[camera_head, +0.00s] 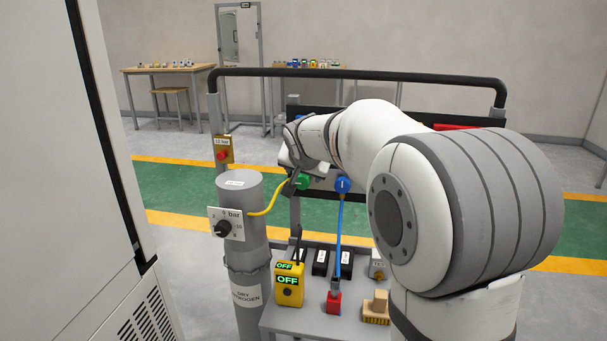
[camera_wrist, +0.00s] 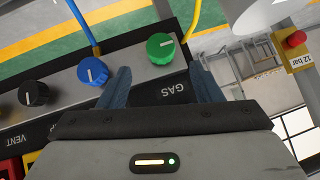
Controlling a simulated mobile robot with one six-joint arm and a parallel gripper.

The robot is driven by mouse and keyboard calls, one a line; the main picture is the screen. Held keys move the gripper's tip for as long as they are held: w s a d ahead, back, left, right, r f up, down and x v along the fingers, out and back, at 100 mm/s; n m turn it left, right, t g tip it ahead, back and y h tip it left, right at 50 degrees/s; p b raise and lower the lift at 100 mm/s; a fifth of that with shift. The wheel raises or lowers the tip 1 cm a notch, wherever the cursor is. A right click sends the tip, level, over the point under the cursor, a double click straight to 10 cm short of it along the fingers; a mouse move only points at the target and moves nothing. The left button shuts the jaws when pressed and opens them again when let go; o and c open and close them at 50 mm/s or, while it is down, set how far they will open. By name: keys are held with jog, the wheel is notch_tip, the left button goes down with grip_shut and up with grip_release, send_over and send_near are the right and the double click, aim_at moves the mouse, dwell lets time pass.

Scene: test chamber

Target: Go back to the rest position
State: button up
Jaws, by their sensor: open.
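My gripper (camera_head: 292,186) is at the panel beside the green knob (camera_head: 302,181), with my arm reaching in from the right. In the wrist view my gripper (camera_wrist: 162,80) is open, its two fingers spread apart with nothing held between them. The green knob (camera_wrist: 160,48) lies just beyond the gap between the fingertips, above the GAS label. The blue knob (camera_wrist: 93,72) is close to the left finger; I cannot tell if they touch. A black knob (camera_wrist: 33,93) is farther left.
A yellow hose (camera_head: 268,205) runs from the grey cylinder (camera_head: 240,205) towards the panel. A blue hose (camera_head: 340,235) hangs to a red block (camera_head: 333,302). A yellow box reading OFF (camera_head: 288,284) stands on the cart shelf. A black rail (camera_head: 360,74) crosses above the panel.

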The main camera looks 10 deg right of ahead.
jog(key=s+r+n+g+p, duration=0.1)
jog(key=s+p, duration=0.6)
jog(key=s, duration=1.1)
jog(key=s+r+n+g+y+p, duration=0.1)
jog(key=s+n+g+p, duration=0.3)
jog(key=s, duration=1.4)
jog(key=g+p, duration=0.1)
jog(key=p, duration=0.3)
jog(key=shift+d+n+g, duration=0.3)
jog(key=shift+d, duration=0.05)
